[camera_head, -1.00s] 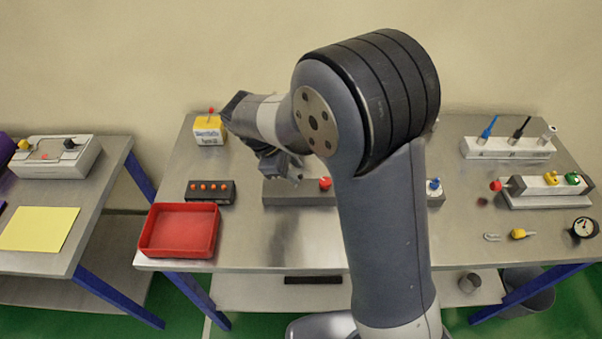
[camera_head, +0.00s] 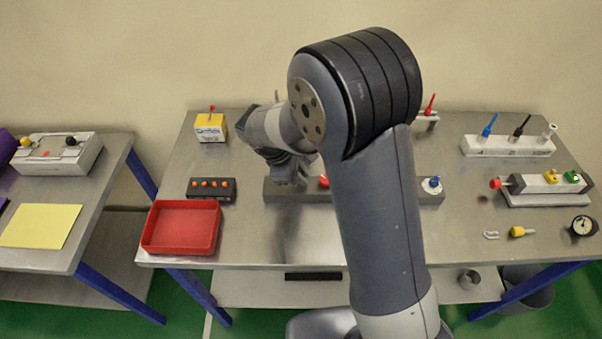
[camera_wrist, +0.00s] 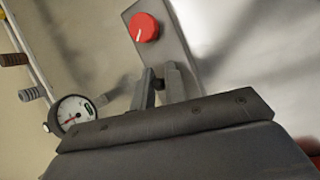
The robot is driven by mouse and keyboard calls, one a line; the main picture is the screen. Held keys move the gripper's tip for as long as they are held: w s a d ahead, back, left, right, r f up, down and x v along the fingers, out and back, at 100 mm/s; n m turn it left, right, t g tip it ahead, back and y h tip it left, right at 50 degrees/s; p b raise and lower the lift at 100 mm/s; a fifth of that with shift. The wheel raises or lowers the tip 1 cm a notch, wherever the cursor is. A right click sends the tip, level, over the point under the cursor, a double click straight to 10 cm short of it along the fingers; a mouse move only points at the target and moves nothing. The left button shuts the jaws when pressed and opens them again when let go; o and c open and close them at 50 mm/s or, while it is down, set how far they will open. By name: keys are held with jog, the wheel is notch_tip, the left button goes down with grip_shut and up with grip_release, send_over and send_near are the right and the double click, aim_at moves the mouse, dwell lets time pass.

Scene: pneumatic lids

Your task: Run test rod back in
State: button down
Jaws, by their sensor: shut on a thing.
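My gripper (camera_head: 290,180) is low over the left part of a long grey bar (camera_head: 405,198) on the middle table. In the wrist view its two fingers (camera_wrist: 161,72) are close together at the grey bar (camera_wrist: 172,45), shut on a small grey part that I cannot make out. A red dial (camera_head: 324,182) with a white mark is just beyond the fingertips; it also shows in the wrist view (camera_wrist: 144,27). A blue dial (camera_head: 433,184) is at the bar's right. My arm hides the bar's middle. I cannot tell for sure which part is the test rod.
A red tray (camera_head: 180,246) and a black block with orange buttons (camera_head: 211,197) lie left. A yellow box (camera_head: 210,135) stands behind. At right are a red-ended unit with yellow and green parts (camera_head: 530,199), a gauge (camera_head: 583,226) and a white rack (camera_head: 480,153).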

jog(key=shift+d+f+y, duration=0.15)
jog(key=shift+d+y, duration=0.2)
jog(key=shift+y, duration=0.65)
jog(key=c, duration=1.5)
grip_release()
jog(key=shift+c, duration=0.2)
jog(key=b+v, duration=0.1)
jog(key=v, duration=1)
jog(key=shift+b, duration=0.35)
jog(key=shift+f, duration=0.15)
jog(key=p+x, duration=0.1)
jog(key=x, duration=0.9)
jog(key=shift+d+f, duration=0.2)
jog(key=shift+f, duration=0.2)
jog(key=shift+a+r+h, duration=0.15)
jog(key=shift+a+h, duration=0.2)
jog(key=shift+h, duration=0.35)
